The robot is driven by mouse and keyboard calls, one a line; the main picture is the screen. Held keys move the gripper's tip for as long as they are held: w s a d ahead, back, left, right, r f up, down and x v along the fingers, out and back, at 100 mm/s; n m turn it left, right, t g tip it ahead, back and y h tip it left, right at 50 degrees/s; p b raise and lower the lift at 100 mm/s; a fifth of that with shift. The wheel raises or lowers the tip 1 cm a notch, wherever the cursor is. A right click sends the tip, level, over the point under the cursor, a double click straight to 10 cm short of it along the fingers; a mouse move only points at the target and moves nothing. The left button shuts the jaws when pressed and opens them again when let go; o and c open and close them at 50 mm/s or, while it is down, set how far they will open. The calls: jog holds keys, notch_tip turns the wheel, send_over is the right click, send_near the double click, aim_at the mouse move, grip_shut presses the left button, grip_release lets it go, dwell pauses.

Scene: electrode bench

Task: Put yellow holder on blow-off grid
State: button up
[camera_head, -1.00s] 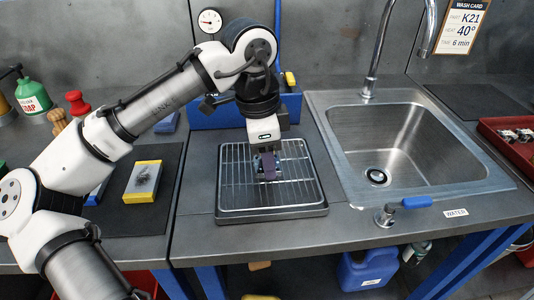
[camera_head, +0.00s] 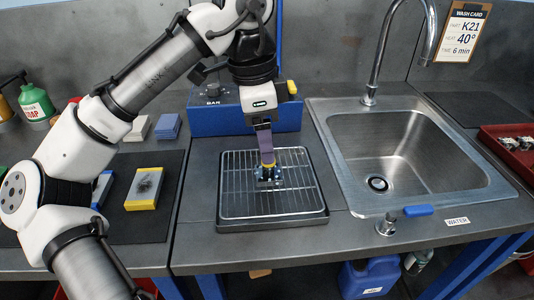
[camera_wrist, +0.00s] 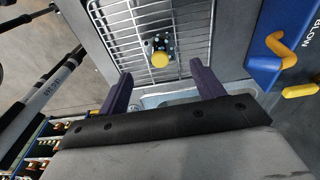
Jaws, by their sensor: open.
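The yellow holder (camera_head: 268,169) stands on the blow-off grid (camera_head: 239,182), near its middle; its yellow knob and the dark, plate-like part below it show. In the wrist view the holder's yellow knob (camera_wrist: 160,59) lies ahead of the fingertips, with the wire grid (camera_wrist: 125,27) around it. My gripper (camera_head: 265,148) hangs above the holder, and its purple fingers partly overlap it in the head view. In the wrist view my gripper (camera_wrist: 158,78) has its two purple fingers wide apart with nothing between them.
The sink (camera_head: 460,188) lies right of the grid. A blue box (camera_head: 215,122) with a gauge stands behind the grid. Left are a dark mat (camera_head: 135,222) with a yellow-sided block (camera_head: 146,188) and a green soap bottle (camera_head: 35,101). A red tray (camera_head: 490,133) stands at far right.

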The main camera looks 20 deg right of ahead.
jog(key=r, duration=0.5)
jog(key=shift+w+a+p, duration=0.1)
jog(key=shift+a+p, duration=0.2)
